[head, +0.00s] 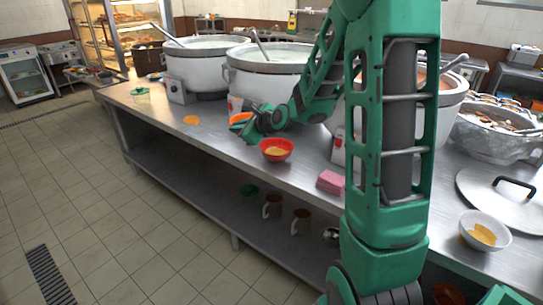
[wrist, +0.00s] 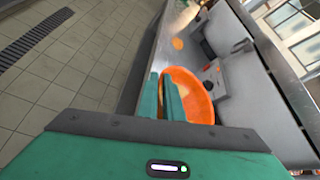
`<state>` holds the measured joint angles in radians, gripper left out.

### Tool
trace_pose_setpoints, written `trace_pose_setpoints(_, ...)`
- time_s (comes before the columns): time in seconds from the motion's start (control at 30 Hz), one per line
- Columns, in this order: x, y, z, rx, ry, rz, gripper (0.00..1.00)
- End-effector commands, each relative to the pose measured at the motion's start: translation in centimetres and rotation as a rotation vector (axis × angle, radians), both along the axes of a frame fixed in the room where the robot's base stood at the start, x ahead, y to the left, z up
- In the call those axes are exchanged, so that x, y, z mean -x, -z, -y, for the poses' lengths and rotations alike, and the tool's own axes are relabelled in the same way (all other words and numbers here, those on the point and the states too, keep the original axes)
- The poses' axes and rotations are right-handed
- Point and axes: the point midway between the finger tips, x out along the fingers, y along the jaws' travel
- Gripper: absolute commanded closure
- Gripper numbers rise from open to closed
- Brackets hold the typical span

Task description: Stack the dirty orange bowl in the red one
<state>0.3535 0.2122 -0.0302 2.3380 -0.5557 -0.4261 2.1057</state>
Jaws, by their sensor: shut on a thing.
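The orange bowl (wrist: 202,98) shows large in the wrist view, with its wall between the two green fingers of my gripper (wrist: 161,82). My gripper is shut on its near side. In the head view the orange bowl (head: 240,118) is partly hidden behind my gripper (head: 250,129), over the counter's front part. I cannot tell whether it touches the counter. The red bowl (head: 276,156) stands upright on the counter near the front edge, just right of my gripper, with yellow-orange residue inside. It is not seen in the wrist view.
Large stockpots (head: 197,70) with ladles line the back of the steel counter (head: 160,108). A pink sponge (head: 331,182), a white bowl (head: 470,236) with residue and a pot lid (head: 480,195) lie to the right. An orange patch (head: 191,119) lies left. Mugs (head: 300,223) stand on the lower shelf.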

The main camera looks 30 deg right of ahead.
Motion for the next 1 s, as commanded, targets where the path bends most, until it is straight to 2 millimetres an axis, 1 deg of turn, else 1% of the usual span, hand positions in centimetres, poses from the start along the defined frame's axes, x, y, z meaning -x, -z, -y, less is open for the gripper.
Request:
trace_pose_setpoints(0.1,0.6,1.5,2.3,-0.003,0.008,-0.006,1.0)
trace_pose_setpoints(0.3,1.8,3.9,6.1,-0.004,0.007,-0.005,1.0)
trace_pose_setpoints(0.4,2.3,5.0,7.9,-0.003,0.006,-0.004,1.0)
trace_pose_setpoints(0.5,2.7,5.9,9.2,-0.003,0.005,-0.002,1.0)
trace_pose_setpoints(0.63,3.0,6.5,10.2,-0.001,0.003,-0.001,1.0)
trace_pose_setpoints(0.77,3.0,6.8,10.4,-0.001,0.001,-0.001,1.0)
trace_pose_setpoints(0.87,3.0,7.7,10.4,-0.003,0.0,-0.002,1.0)
trace_pose_setpoints(1.0,3.0,9.5,10.4,-0.003,0.001,-0.003,1.0)
